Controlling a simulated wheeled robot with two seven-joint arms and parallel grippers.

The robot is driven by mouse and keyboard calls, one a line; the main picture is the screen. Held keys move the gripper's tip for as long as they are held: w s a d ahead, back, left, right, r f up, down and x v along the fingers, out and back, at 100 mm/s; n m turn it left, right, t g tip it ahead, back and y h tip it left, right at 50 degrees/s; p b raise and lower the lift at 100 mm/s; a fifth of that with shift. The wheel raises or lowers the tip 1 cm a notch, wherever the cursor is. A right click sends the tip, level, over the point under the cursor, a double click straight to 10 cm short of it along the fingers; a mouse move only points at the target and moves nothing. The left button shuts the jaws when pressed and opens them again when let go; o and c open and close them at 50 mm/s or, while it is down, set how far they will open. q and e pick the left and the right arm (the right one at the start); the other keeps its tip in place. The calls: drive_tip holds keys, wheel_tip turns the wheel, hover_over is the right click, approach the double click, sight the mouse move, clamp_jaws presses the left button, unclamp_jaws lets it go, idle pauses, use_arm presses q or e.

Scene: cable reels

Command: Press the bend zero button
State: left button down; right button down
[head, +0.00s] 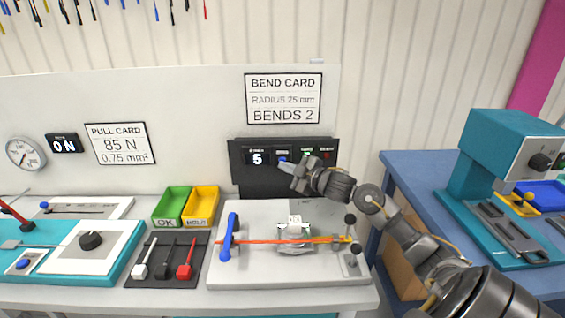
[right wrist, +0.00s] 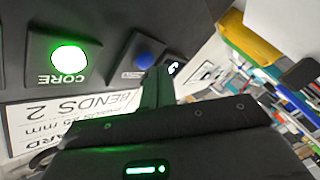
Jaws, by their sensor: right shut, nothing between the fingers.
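The black panel (head: 236,180) stands behind the bend rig. It has a display reading 5 (head: 257,158) and a blue button (head: 282,159), which I take as the bend zero button. The blue button also shows in the right wrist view (right wrist: 143,51); its label is too small to read. My right gripper (head: 282,165) is shut and empty, its tips just in front of the panel at the blue button's lower edge. In the right wrist view its fingers (right wrist: 158,75) end beside the button; I cannot tell whether they touch it. My left gripper is out of view.
A lit green CORE lamp (right wrist: 70,60) and a red lamp (head: 326,155) sit right of the button in the head view. Below is the bend rig (head: 335,272) with an orange cable (head: 265,241) across it. The bend card (head: 284,98) hangs above, reading BENDS 2.

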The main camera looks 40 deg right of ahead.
drive_tip(key=shift+w+d, duration=0.3)
drive_tip(key=shift+w, duration=0.05)
idle(0.6)
idle(0.3)
drive_tip(key=shift+s+a+p, duration=0.4)
drive_tip(key=shift+s+a, duration=0.1)
drive_tip(key=shift+s, duration=0.2)
drive_tip(key=shift+s+a+p, duration=0.5)
drive_tip(key=shift+s+a, duration=0.3)
drive_tip(key=shift+s, duration=0.2)
drive_tip(key=shift+s+a+p, duration=0.45)
drive_tip(key=shift+s+a, duration=0.3)
drive_tip(key=shift+s, duration=0.25)
